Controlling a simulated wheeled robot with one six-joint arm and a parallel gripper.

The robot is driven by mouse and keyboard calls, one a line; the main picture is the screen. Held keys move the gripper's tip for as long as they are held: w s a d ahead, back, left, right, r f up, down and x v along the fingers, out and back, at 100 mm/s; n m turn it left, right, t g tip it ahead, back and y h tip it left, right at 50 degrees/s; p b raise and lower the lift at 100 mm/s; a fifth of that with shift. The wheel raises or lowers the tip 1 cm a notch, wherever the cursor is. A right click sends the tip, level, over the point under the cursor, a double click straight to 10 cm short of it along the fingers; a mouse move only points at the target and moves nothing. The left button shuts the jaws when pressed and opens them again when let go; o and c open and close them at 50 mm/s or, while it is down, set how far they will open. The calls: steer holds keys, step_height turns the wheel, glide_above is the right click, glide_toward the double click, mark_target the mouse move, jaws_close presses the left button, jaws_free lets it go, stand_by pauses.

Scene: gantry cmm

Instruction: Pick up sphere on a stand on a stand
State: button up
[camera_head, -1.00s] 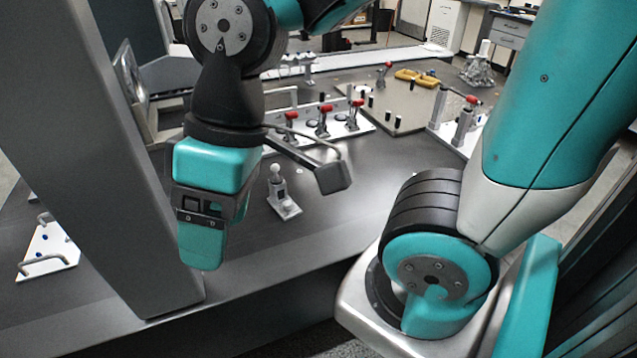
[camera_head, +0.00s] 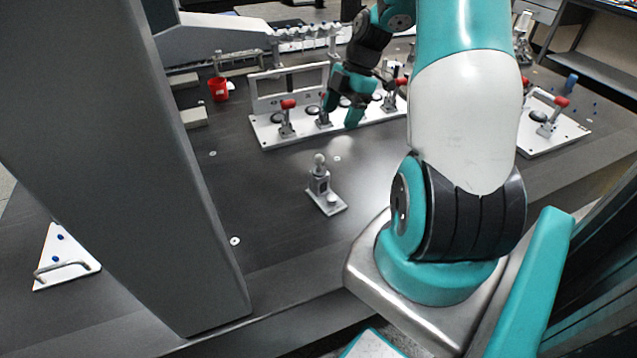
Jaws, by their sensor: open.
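The sphere on a stand (camera_head: 320,183) is a small light grey ball on a short post, with a grey block and a flat white base plate. It stands upright on the dark table, near the middle of the head view. My gripper (camera_head: 341,114) is above the table, farther back and a little to the right of the stand, in front of the white fixture. Its teal fingers are spread apart with nothing seen between them. It is clear of the stand.
A white fixture plate (camera_head: 275,134) with red-handled clamps lies behind the stand. A thick grey gantry column (camera_head: 185,220) rises at the left. Another clamp plate (camera_head: 545,142) lies at right. The table around the stand is clear.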

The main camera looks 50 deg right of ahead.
glide_toward(319, 165)
steer(key=x, duration=0.5)
steer(key=shift+d+p+x, duration=0.15)
steer(key=shift+p+x, duration=0.3)
steer(key=shift+x, duration=0.95)
steer(key=shift+d+p+x, duration=0.15)
steer(key=shift+p+x, duration=0.25)
steer(key=shift+x, duration=0.95)
steer(key=shift+w, duration=0.15)
jaws_close()
